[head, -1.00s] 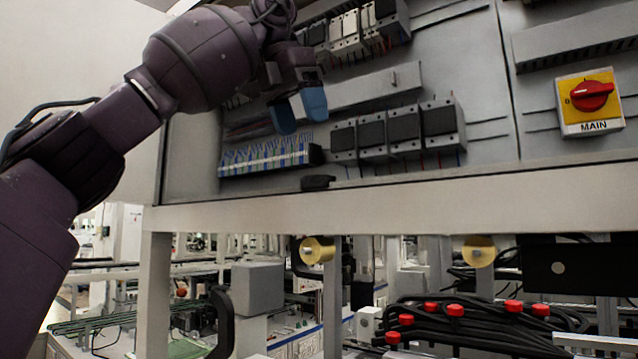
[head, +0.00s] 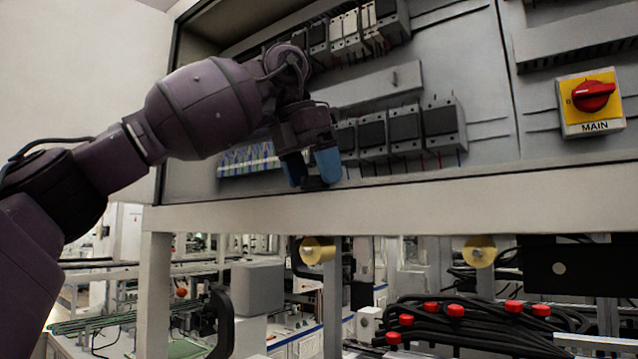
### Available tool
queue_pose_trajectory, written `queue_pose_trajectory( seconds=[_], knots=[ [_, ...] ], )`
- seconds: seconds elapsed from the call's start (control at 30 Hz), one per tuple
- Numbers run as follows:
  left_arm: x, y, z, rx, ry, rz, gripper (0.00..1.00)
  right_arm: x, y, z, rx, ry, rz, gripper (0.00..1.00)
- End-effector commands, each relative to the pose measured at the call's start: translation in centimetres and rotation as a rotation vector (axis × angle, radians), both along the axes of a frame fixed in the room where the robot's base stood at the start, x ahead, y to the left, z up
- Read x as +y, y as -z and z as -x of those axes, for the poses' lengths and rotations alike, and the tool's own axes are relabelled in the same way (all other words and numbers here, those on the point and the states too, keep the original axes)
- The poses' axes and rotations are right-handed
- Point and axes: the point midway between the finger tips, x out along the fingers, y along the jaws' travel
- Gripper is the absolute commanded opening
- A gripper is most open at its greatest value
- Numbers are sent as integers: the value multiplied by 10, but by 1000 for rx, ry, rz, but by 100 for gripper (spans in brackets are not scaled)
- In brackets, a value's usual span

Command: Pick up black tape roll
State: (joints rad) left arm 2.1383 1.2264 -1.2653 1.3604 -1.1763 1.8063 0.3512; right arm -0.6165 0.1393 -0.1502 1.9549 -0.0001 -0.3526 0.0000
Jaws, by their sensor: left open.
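The black tape roll (head: 315,184) lies on the bottom ledge of the grey electrical cabinet, below the row of grey and black modules. It is small and dark and partly hidden by my gripper. My left gripper (head: 312,172) points down with its two blue fingertips on either side of the roll. Its jaws are open. I cannot tell whether the fingers touch the roll. My right gripper is not in view.
Grey modules (head: 405,132) stand close to the right of my left gripper. A terminal strip (head: 240,162) is to its left, partly behind my arm. The cabinet's pale front rail (head: 430,192) runs below. A red main switch (head: 592,96) is far right.

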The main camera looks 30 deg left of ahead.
Motion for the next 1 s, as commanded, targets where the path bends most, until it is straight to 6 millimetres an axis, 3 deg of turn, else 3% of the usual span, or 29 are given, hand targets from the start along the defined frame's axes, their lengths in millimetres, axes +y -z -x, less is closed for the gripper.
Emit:
queue_pose_trajectory(
  seconds=[0.17, 0.4, 0.77, 1.0],
  knots=[
    [0, 0, 0, 0, 0, 0, 71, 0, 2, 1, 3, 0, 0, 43],
    [0, 0, 0, 0, 0, 0, 35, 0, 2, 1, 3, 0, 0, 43],
    [-1, -7, 0, -3, 2, 0, 34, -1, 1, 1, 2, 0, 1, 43],
    [-2, -39, 0, -4, 1, 2, 34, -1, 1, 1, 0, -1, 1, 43]
  ],
)
